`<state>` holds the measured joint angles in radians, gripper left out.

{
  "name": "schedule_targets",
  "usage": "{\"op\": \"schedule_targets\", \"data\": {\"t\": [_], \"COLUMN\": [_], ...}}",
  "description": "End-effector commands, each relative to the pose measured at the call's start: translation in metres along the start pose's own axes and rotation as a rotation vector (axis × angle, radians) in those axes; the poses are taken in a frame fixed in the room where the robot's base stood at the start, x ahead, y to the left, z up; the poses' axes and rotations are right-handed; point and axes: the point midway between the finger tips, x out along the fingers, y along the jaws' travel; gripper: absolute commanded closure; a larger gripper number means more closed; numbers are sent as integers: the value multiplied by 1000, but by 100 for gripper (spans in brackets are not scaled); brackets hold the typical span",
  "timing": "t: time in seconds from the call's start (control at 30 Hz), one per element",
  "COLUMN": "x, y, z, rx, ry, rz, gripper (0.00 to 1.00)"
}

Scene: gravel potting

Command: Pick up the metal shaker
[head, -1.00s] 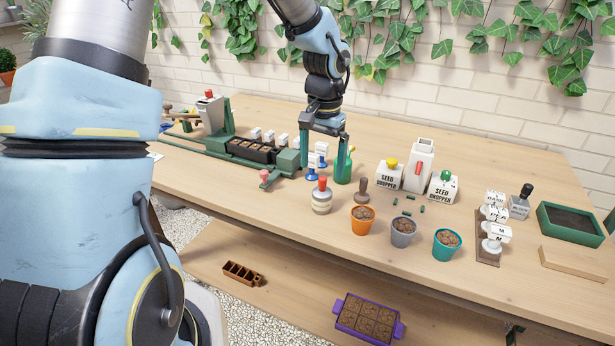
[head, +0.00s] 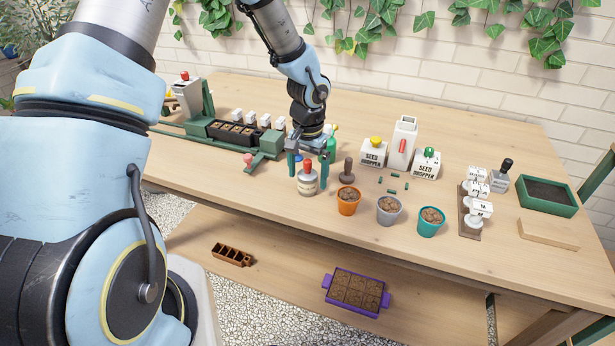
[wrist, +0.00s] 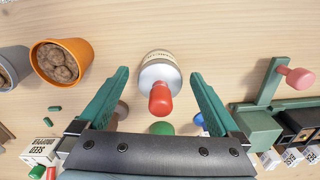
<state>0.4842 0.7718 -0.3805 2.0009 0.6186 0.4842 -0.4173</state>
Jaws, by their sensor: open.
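The metal shaker (head: 307,184) is a small upright silver canister with a label and a red top. It stands on the table near the front edge, left of the orange pot. In the wrist view the shaker (wrist: 160,72) shows between my two green fingers, its red top pointing toward the palm. My gripper (head: 307,170) is open at the shaker, with one finger on each side of it. In the wrist view my gripper (wrist: 160,76) has clear gaps on both sides of the shaker, so neither finger appears to touch it.
A brown-handled tamper (head: 347,172) and an orange pot (head: 348,207) stand close on the right. A green bottle (head: 331,146) is just behind. The green press frame (head: 265,160) with a pink knob lies to the left. Seed hoppers (head: 373,153) stand farther back right.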

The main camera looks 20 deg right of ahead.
Motion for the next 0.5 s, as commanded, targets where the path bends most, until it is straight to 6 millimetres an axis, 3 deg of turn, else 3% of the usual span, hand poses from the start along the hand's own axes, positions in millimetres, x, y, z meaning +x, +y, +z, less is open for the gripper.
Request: {"op": "schedule_targets", "data": {"t": [0.33,0.5], "x": [10,10], "y": [0,0], "z": [0,0], "rx": [0,0], "ry": [1,1], "rz": [0,0], "gripper": [1,19]}}
